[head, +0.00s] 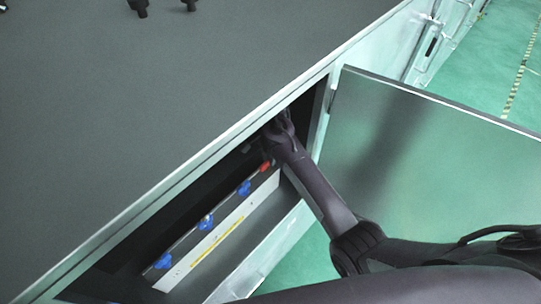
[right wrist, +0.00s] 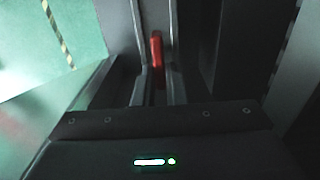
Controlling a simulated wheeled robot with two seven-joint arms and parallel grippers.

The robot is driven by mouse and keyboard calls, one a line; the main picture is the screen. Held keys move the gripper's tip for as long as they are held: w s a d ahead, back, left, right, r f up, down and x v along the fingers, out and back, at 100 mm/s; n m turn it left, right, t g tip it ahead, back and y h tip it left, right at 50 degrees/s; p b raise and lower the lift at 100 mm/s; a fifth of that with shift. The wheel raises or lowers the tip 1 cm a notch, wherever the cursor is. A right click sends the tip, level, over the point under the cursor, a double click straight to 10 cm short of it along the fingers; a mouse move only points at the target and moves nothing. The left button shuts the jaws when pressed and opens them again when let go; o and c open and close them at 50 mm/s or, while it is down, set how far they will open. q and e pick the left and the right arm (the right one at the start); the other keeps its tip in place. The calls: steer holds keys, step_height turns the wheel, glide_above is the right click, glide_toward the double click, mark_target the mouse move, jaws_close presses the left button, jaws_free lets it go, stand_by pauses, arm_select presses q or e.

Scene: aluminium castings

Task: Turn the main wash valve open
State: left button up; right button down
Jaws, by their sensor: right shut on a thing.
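A red valve handle (head: 265,166) shows in the head view inside the open cabinet, at the upper right end of a row of blue valve handles (head: 244,188). My right gripper (head: 272,150) reaches into the cabinet at that end; its fingertips are dark and partly hidden. In the right wrist view the red handle (right wrist: 156,52) stands between the two fingers of my right gripper (right wrist: 155,85), which are shut on it. I cannot tell from the frames how far the handle is turned. My left gripper is not in view.
The cabinet door (head: 400,140) stands open on the right. The grey cabinet top (head: 180,90) overhangs the opening. A pale rail with a yellow strip (head: 217,241) runs below the valves. Green floor (head: 500,60) is clear at the upper right.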

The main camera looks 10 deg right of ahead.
stand_by(0.4)
steer(key=c, duration=1.5)
jaws_free()
step_height(320, 180, up, 7)
steer(key=shift+w+f+b, duration=0.1)
steer(key=shift+f+b, duration=0.05)
steer(key=shift+b, duration=1.05)
steer(key=shift+r, duration=0.55)
